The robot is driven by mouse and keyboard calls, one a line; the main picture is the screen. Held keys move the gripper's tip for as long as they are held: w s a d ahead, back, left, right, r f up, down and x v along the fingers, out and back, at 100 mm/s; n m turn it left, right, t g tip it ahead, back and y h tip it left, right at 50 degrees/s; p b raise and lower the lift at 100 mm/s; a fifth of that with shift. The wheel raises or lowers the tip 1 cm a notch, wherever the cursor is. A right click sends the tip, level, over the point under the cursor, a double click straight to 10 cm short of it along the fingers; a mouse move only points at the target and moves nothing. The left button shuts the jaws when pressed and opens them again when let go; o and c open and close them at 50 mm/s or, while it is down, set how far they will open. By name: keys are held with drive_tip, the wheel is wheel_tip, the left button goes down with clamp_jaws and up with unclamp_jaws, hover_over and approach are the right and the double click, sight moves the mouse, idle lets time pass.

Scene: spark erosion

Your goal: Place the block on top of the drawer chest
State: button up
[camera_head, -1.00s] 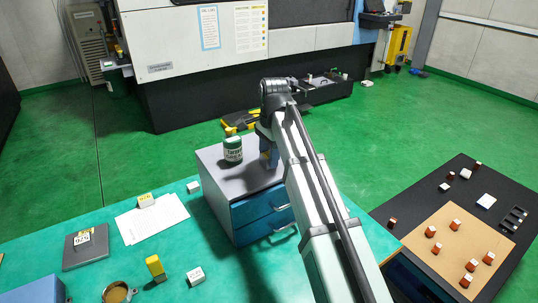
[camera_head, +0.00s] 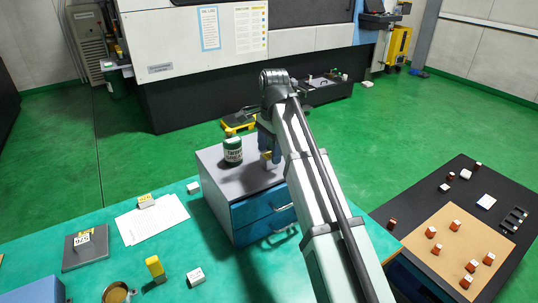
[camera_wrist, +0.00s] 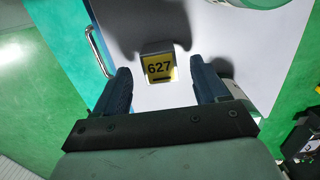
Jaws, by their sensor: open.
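The drawer chest (camera_head: 240,182) has a grey top and blue drawers with metal handles, and stands on the green bench. The block, with a yellow face, is on its top at the right side in the head view (camera_head: 267,155), partly covered by my gripper (camera_head: 269,144). In the wrist view the block (camera_wrist: 158,68) shows a yellow label reading 627. It sits between the fingertips of my open gripper (camera_wrist: 160,76), with a visible gap on each side. The chest top (camera_wrist: 225,40) shows pale around it.
A green and white can (camera_head: 233,150) stands on the chest top, left of the block. On the bench are papers (camera_head: 152,218), a grey plate (camera_head: 86,248), a yellow block (camera_head: 155,266) and white blocks (camera_head: 195,275). A dark table (camera_head: 400,205) with small parts stands right.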

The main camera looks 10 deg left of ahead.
sight(270, 155)
wheel_tip(270, 155, up, 5)
drive_tip(key=shift+w+d+r, duration=0.1)
drive_tip(key=shift+w, duration=0.05)
